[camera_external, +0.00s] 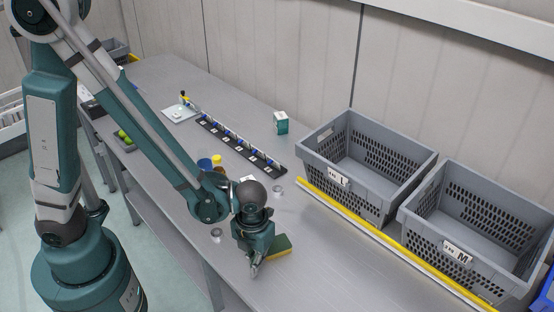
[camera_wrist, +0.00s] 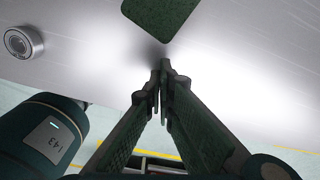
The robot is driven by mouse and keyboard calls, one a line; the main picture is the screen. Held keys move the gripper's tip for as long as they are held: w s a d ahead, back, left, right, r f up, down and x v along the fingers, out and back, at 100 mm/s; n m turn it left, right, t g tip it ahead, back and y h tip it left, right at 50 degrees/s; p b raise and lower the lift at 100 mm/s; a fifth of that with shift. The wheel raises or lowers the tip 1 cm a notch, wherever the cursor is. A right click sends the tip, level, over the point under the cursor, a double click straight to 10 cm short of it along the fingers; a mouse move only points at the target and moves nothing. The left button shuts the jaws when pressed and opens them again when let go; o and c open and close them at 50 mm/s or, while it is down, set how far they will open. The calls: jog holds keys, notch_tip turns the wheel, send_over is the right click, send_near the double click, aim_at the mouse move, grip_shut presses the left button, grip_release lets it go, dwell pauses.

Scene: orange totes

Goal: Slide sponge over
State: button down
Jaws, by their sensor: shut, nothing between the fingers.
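The sponge (camera_external: 281,246), green on top with a yellow side, lies flat on the grey metal table, partly hidden behind my gripper in the external view. In the wrist view its dark green face (camera_wrist: 160,15) shows at the top edge, cut off by the frame. My gripper (camera_external: 256,270) points down close beside the sponge, on its near side. In the wrist view the fingertips (camera_wrist: 165,66) are together with nothing between them, and a strip of bare table shows between them and the sponge. I cannot tell whether the fingertips touch the table.
Two grey crates (camera_external: 345,182) (camera_external: 455,259) stand at the right behind a yellow-edged rail (camera_external: 380,237). A black rack (camera_external: 240,146) lies farther back, with a blue cup (camera_external: 205,164) near it. A round metal piece (camera_wrist: 22,42) sits left of the sponge. The table right of the sponge is clear.

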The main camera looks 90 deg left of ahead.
jog(key=shift+w+a, duration=0.45)
jog(key=shift+a, duration=0.35)
jog(key=shift+a, duration=0.1)
jog(key=shift+w+a+b, duration=0.2)
jog(key=shift+w+a, duration=0.25)
jog(key=shift+a, duration=0.3)
jog(key=shift+w+a+b, duration=0.2)
jog(key=shift+w+a, duration=0.25)
jog(key=shift+a, duration=0.25)
jog(key=shift+s+d, duration=0.1)
jog(key=shift+d, duration=0.05)
jog(key=shift+s+d, duration=0.45)
jog(key=shift+d, duration=0.35)
jog(key=shift+s+d+b, duration=0.4)
jog(key=shift+s+d, duration=0.1)
jog(key=shift+d, duration=0.4)
notch_tip(320, 180, up, 10)
jog(key=p, duration=0.1)
jog(key=shift+p, duration=0.35)
